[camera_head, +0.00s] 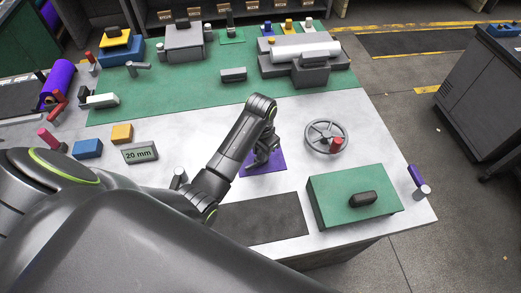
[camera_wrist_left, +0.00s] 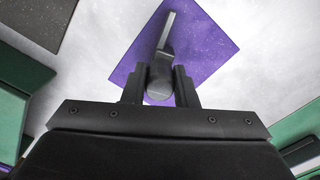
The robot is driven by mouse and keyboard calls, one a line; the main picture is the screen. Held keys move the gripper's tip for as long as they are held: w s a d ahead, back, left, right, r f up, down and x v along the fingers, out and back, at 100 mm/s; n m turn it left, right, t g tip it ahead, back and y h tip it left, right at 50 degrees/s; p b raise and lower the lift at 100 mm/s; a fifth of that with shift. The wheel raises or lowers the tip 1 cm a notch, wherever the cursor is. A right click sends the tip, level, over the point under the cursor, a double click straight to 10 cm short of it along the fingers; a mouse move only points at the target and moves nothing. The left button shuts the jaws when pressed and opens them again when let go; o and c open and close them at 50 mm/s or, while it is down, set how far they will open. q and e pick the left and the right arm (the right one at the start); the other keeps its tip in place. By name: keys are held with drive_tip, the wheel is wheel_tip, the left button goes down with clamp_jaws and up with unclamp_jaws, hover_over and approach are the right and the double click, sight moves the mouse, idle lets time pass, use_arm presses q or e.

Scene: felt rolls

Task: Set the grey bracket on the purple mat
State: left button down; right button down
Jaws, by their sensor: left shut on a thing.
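The purple mat (camera_head: 276,165) lies flat on the white table, partly hidden by my left arm in the head view. It also shows in the left wrist view (camera_wrist_left: 208,45). My left gripper (camera_head: 264,158) is over the mat, pointing down. In the left wrist view the gripper (camera_wrist_left: 160,88) is shut on the grey bracket (camera_wrist_left: 168,38), a rounded end between the fingers and a thin flat arm reaching out over the mat. In the head view the bracket is hard to tell from the dark gripper. I cannot tell whether it touches the mat. My right gripper is not in view.
A grey handwheel (camera_head: 312,138) with a red knob stands right of the mat. A green box (camera_head: 330,205) with a dark handle is at the front right, beside a dark mat (camera_head: 262,222). A "20 mm" block (camera_head: 139,153) lies left. The green mat (camera_head: 190,92) behind holds several parts.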

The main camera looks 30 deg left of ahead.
use_arm(q)
drive_tip(key=shift+f, duration=0.2)
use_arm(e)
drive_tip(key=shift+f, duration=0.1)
use_arm(q)
drive_tip(key=c, duration=1.1)
unclamp_jaws()
